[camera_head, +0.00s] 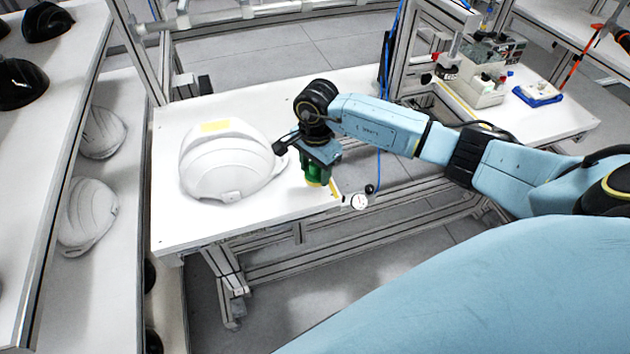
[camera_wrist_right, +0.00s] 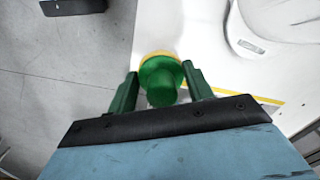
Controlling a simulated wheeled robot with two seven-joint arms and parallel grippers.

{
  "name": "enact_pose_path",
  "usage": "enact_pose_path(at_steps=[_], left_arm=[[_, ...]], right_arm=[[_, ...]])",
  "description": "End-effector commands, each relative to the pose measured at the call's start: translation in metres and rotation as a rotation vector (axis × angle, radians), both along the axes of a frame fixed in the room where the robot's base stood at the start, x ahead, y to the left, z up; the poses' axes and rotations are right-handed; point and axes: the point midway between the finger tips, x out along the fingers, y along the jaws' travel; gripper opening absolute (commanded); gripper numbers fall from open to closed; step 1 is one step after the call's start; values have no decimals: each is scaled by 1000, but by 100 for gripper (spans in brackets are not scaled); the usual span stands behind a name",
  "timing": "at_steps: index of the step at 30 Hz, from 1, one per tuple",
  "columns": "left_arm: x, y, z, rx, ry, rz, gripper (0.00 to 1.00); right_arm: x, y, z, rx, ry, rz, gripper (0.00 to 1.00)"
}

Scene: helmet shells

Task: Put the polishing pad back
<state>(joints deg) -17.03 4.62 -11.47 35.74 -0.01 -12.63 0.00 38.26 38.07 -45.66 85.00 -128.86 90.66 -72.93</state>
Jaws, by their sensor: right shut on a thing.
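My right gripper (camera_head: 317,172) reaches over the white table to the right of the helmet. Its green fingers are shut on the polishing pad, a green knob with a yellow rim. The pad (camera_wrist_right: 160,78) shows between the two fingers of the right gripper (camera_wrist_right: 160,85) in the right wrist view. It is at the table's front edge; I cannot tell whether it touches the tabletop. A white helmet shell (camera_head: 228,160) with a yellow patch on top sits on the table, left of the gripper. My left gripper is not in view.
The white table (camera_head: 172,218) has bare room around the helmet. A blue tray (camera_head: 538,94) and a parts box (camera_head: 486,92) stand at the right. Shelves with white and black shells (camera_head: 20,82) line the left.

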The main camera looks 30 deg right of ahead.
Motion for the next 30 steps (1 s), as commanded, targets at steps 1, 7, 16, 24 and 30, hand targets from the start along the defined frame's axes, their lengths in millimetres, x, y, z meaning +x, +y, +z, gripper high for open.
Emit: enact_pose_path(at_steps=[1, 7, 16, 24, 30], left_arm=[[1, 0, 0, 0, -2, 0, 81], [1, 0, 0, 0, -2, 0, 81], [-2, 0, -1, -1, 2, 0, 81], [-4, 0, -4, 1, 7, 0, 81], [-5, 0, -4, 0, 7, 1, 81]], right_arm=[[1, 0, -4, 0, -1, -2, 33], [-1, 1, -22, 0, 2, 1, 33], [1, 0, -44, 0, -3, 3, 33], [0, 0, -48, 0, -1, 3, 56], [0, 0, -47, -1, -2, 3, 73]])
